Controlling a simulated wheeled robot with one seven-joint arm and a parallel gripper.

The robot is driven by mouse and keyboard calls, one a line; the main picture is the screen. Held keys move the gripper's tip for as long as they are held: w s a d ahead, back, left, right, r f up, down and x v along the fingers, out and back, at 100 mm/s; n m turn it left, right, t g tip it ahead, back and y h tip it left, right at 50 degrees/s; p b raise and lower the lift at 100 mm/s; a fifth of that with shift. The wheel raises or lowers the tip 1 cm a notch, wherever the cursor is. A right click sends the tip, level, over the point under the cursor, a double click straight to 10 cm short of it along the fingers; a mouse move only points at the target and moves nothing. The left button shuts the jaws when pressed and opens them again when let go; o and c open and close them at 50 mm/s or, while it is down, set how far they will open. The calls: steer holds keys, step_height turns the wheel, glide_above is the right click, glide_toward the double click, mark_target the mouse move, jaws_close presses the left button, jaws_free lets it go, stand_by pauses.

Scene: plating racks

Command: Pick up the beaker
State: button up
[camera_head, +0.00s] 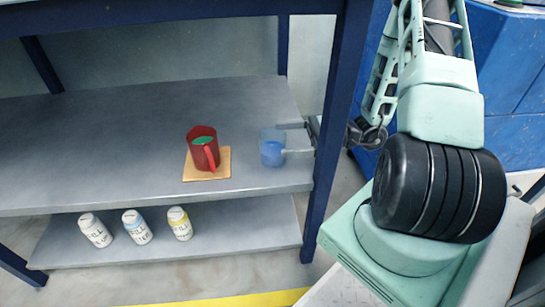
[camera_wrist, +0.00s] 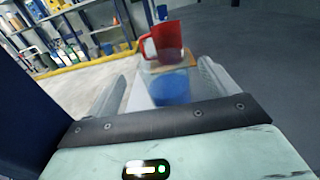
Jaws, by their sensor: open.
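A clear beaker with blue contents (camera_head: 272,150) stands upright near the right end of the grey middle shelf (camera_head: 90,150). My gripper (camera_head: 282,140) reaches in from the right past the blue rack post, at the beaker's height. Its two fingers are open, with their tips at the beaker's right side. In the wrist view the beaker (camera_wrist: 172,88) shows between the two open fingers (camera_wrist: 165,80). The dark gripper bar hides its lower part. I cannot tell whether a finger touches it.
A red jug with green contents (camera_head: 200,145) stands on a tan square mat (camera_head: 224,165) just left of the beaker; it also shows beyond the beaker in the wrist view (camera_wrist: 168,40). Several labelled bottles (camera_head: 137,227) stand on the lower shelf. The rack post (camera_head: 335,120) is close to my gripper.

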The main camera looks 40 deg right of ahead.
mark_target(260, 137)
steer(key=shift+r+b+x, duration=0.15)
steer(key=shift+b+x, duration=0.65)
steer(key=shift+x, duration=0.75)
steer(key=shift+r+b+x, duration=0.15)
steer(key=shift+b+x, duration=0.65)
steer(key=shift+x, duration=0.75)
steer(key=shift+w+d, duration=0.15)
steer(key=shift+w, duration=0.05)
steer(key=c, duration=1.1)
steer(key=shift+r, duration=0.25)
steer(key=shift+c, duration=0.2)
